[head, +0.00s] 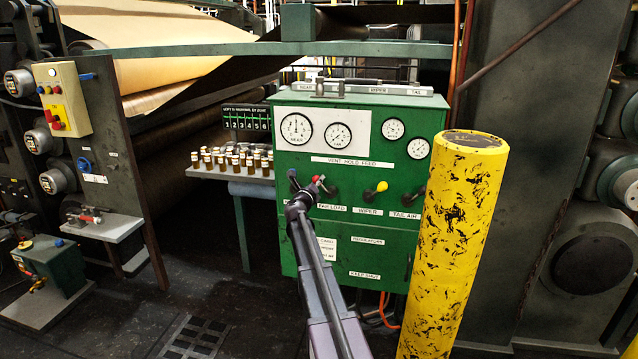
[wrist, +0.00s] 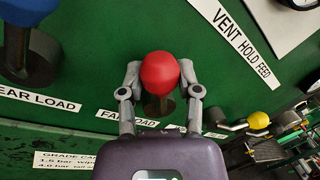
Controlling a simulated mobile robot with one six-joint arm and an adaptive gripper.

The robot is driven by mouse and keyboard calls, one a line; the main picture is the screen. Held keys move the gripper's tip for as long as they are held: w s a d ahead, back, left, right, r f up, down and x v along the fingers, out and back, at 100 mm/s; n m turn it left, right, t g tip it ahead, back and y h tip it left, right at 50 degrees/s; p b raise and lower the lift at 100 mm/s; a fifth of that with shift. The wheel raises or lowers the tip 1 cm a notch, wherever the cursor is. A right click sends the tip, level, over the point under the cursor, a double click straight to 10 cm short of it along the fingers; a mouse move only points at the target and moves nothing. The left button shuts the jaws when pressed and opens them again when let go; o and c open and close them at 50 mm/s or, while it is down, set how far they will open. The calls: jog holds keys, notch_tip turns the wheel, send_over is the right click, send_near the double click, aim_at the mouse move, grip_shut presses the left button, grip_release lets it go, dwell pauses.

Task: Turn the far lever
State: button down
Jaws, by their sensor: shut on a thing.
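The far lever has a round red knob (wrist: 160,73) on a dark stem, just above a partly covered label starting "FA" on the green panel (head: 345,250). The knob shows small in the head view (head: 316,179), mostly behind my arm. My gripper (wrist: 159,78) is closed on the red knob, one grey finger on each side. In the head view my gripper (head: 312,187) reaches the panel at the lever row.
A blue-knobbed lever (wrist: 28,65) sits left of the red one. The yellow-knobbed wiper lever (head: 381,187) and the tail air lever (head: 420,191) are to the right. A yellow post (head: 452,250) stands close in front of the panel's right edge. Bottles (head: 235,160) stand on a shelf at left.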

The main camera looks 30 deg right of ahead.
jog(key=shift+c, duration=1.5)
grip_release()
jog(key=shift+w+a, duration=0.2)
jog(key=shift+a, duration=0.05)
jog(key=shift+d, duration=0.2)
jog(key=shift+s, duration=0.15)
jog(key=s+a+f+m+g+y, duration=0.35)
jog(key=s+a+f+m, duration=0.35)
jog(key=s+a+m, duration=0.35)
jog(key=s+a+f+m+g+y, duration=0.35)
jog(key=s+a+f+m, duration=0.25)
jog(key=s+a+m, duration=0.4)
jog(key=s+a+f+m+g+y, duration=0.3)
jog(key=s+a+f+m+y, duration=0.3)
jog(key=s+a+m, duration=0.5)
jog(key=s+a+f+m+g+y, duration=0.1)
jog(key=s+a+m+y, duration=0.15)
jog(key=s+a, duration=0.55)
notch_tip(320, 180, up, 14)
jog(key=w+a+p, duration=0.1)
jog(key=a+p, duration=0.1)
jog(key=p, duration=1.3)
jog(key=shift+w+n, duration=0.3)
jog(key=shift+w, duration=0.05)
